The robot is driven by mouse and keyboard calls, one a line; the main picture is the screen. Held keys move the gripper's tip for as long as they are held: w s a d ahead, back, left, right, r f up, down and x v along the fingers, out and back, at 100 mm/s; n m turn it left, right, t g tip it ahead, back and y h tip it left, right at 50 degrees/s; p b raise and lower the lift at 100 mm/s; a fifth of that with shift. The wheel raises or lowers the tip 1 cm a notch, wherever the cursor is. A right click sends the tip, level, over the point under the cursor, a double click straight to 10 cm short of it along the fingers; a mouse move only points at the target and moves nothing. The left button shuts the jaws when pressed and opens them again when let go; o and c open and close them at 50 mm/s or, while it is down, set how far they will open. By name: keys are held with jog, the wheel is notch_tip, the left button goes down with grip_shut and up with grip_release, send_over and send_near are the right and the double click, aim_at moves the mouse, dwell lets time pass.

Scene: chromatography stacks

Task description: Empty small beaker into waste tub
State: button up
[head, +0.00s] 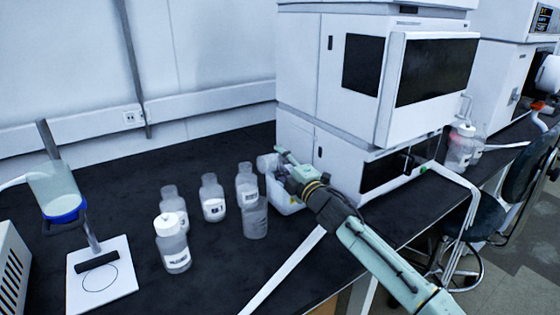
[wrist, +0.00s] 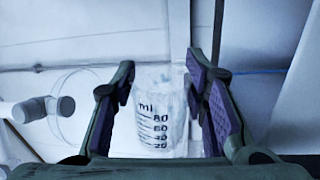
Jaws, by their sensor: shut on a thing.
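My gripper (head: 284,165) is shut on the small beaker (head: 266,163), which sits just left of the fingers in the head view. In the wrist view the clear beaker (wrist: 160,118), with black graduation marks, stands between the purple-padded fingers of my gripper (wrist: 165,100). The white waste tub (head: 284,202) is on the black bench against the instrument stack. The beaker is above the tub's left side and looks tilted in the head view. The tub's inside is mostly hidden by my gripper, and I cannot tell whether the beaker holds liquid.
Several clear bottles stand left of the tub, including a labelled one (head: 213,200) and a white-capped one (head: 172,245). A tall white instrument stack (head: 340,125) rises right behind the tub. A stand (head: 98,275) with a blue-rimmed vessel is at the left.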

aim_at(276, 154)
jog(key=shift+s+a+n+b, duration=0.1)
jog(key=shift+s+n+b, duration=0.05)
jog(key=shift+n+b, duration=0.6)
jog(key=shift+a+r+n+y, duration=0.15)
jog(key=shift+n+y, duration=0.15)
jog(key=shift+n, duration=0.25)
jog(key=n, duration=0.1)
jog(key=r+n, duration=0.1)
jog(key=r+n+g+b, duration=0.1)
jog(key=n, duration=0.1)
jog(key=shift+s+a+r, duration=0.15)
jog(key=shift+s+a, duration=0.15)
jog(key=shift+a, duration=0.05)
jog(key=shift+r, duration=0.1)
